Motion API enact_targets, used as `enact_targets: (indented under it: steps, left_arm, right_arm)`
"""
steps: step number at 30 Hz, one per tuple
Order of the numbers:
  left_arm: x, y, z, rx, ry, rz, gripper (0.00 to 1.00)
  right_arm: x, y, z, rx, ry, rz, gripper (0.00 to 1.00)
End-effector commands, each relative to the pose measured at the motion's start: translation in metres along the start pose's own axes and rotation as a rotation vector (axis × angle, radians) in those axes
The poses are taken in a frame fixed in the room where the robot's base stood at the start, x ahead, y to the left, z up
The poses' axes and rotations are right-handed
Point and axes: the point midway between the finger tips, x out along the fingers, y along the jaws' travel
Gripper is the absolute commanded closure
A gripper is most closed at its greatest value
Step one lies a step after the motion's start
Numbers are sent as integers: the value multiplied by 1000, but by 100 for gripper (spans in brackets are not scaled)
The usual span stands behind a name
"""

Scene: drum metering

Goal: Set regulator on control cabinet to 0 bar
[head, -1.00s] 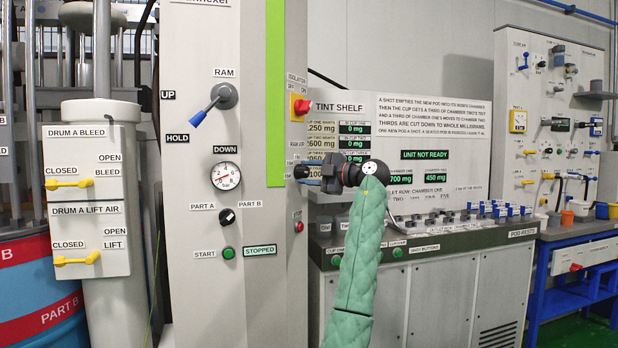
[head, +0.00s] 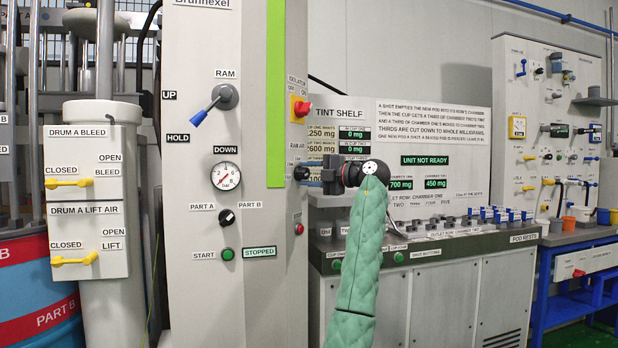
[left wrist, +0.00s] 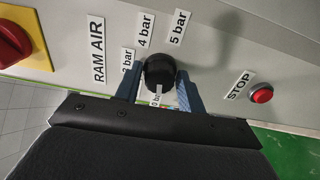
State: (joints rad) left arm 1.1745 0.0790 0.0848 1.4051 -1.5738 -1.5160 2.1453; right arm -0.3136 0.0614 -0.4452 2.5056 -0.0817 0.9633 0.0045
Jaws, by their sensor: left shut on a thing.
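The black regulator knob (left wrist: 160,72) is on the grey side face of the control cabinet (head: 215,110), beside the RAM AIR label. It also shows small in the head view (head: 299,173). My left gripper (left wrist: 159,82) is shut on it, with one blue finger on each side. White labels reading 4 bar and 5 bar stand above the knob; another at left is partly covered by a finger. A label below the knob is partly hidden and hard to read. The round pressure gauge (head: 226,176) is on the cabinet front; its exact reading is too small to tell. My right gripper is out of view.
A red and yellow isolator switch (left wrist: 14,45) lies left of the knob in the wrist view, and a red STOP button (left wrist: 261,95) lies right. The tint shelf (head: 420,150) stands close behind my left arm. A blue-handled RAM lever (head: 210,107) sticks out from the cabinet front.

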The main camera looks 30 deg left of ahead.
Motion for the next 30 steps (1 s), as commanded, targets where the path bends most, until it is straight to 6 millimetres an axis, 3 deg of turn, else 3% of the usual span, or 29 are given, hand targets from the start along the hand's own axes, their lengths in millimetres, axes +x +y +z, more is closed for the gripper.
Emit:
enact_targets:
  steps: [10,11,13,23,30]
  left_arm:
    - [0,-2,0,-1,0,-2,83]
    - [0,-2,1,-1,0,-2,59]
    - [0,-2,0,0,0,-2,47]
    - [-1,0,0,-1,0,-1,47]
    - [-20,0,1,-1,-2,0,47]
  right_arm:
    - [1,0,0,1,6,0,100]
    - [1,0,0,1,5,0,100]
    - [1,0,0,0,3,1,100]
    - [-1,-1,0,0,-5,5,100]
    - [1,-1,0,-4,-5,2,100]
